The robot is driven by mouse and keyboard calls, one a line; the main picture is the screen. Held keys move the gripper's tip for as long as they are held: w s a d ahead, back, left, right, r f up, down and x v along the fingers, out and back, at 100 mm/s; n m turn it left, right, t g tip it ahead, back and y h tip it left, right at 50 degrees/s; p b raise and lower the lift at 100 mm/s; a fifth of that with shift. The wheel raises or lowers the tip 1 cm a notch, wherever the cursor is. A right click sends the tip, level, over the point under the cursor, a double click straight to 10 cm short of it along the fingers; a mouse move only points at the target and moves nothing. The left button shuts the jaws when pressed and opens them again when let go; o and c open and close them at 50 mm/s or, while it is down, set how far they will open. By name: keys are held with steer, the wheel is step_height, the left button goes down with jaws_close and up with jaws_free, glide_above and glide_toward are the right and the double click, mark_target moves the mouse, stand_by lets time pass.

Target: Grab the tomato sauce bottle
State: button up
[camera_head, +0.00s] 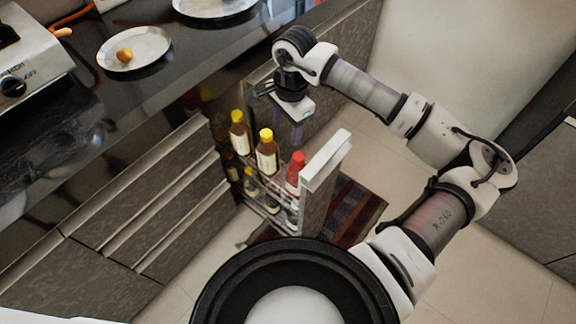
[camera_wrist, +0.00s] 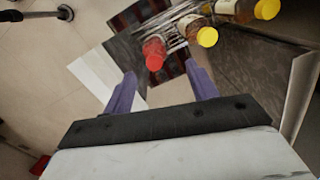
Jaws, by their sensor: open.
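A bottle with a red cap (camera_head: 295,172), which looks like the tomato sauce, stands upright at the front end of the top shelf of a pulled-out rack (camera_head: 327,165). In the wrist view its red cap (camera_wrist: 154,53) shows beyond and between my fingertips. My gripper (camera_head: 291,133) is open and empty, above and behind the bottle in the head view. Its two purple fingers (camera_wrist: 160,85) point toward the rack. Two yellow-capped bottles, one nearer (camera_head: 266,152) and one farther (camera_head: 239,133), stand in the same row. Labels are too small to read.
More bottles (camera_head: 250,184) stand on the lower shelf. The dark counter (camera_head: 190,75) above carries a plate (camera_head: 134,58) with a small round item and a stove (camera_head: 30,50). Closed drawers (camera_head: 150,215) lie left of the rack. A striped mat (camera_head: 350,212) and open floor lie right.

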steer(key=d+f, duration=0.1)
steer(key=d, duration=0.2)
glide_above(299, 156)
steer(key=shift+h, duration=0.4)
step_height(299, 156, down, 7)
steer(key=shift+a+f+p, duration=0.15)
steer(key=shift+p, duration=0.25)
steer(key=shift+f+p, duration=0.7)
steer(key=shift+f, duration=2.25)
jaws_close()
